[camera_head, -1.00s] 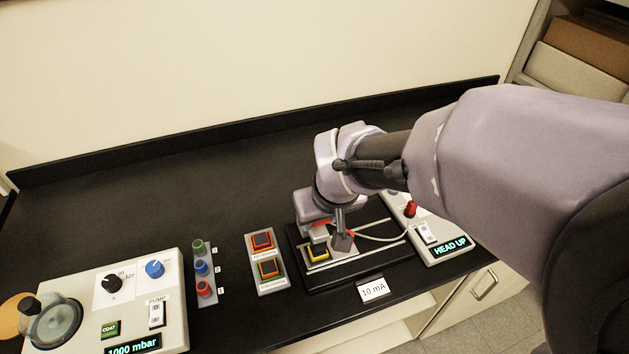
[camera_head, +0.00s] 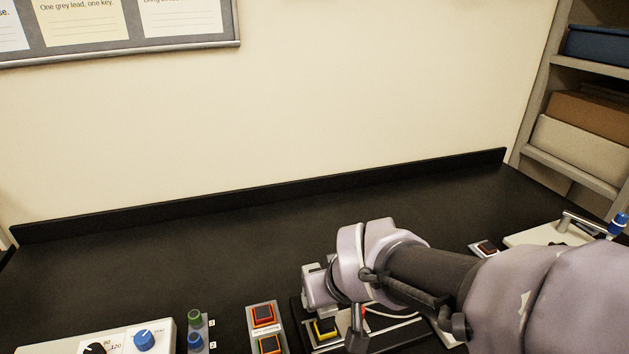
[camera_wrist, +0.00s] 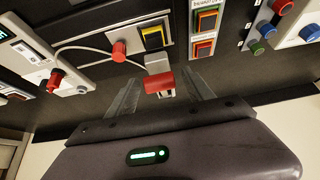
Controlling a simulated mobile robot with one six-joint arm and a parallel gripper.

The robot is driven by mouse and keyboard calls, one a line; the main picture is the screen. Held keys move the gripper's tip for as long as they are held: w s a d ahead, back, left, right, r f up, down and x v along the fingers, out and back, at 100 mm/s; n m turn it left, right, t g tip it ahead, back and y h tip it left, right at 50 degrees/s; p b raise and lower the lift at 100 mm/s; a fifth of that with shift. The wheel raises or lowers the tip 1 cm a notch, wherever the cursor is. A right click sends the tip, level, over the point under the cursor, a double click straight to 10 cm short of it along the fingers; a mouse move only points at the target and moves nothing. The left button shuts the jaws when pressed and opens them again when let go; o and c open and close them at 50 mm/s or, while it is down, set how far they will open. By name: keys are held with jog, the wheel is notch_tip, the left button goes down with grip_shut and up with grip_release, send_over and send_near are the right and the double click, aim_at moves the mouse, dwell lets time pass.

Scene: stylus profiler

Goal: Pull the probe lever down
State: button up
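In the wrist view, a short red bar on a grey block (camera_wrist: 159,81) lies between the two fingers of my gripper (camera_wrist: 162,90). It looks like the probe lever's handle. The fingers are spread, with a visible gap on each side of the bar. The block stands beside a yellow-and-black button (camera_wrist: 153,38) on a pale plate. In the head view, my gripper (camera_head: 322,287) is low over this plate by the yellow button (camera_head: 325,327); its fingertips and the red bar are mostly hidden there.
A red knob (camera_wrist: 119,50) with a white cable is close beside the block. A pale panel with another red lever (camera_wrist: 55,80) lies left in the wrist view. Red and green-framed buttons (camera_wrist: 204,33) lie right. The back of the black bench (camera_head: 200,250) is clear.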

jog(key=p+v, duration=0.7)
jog(key=v, duration=1)
jog(key=shift+r, duration=0.2)
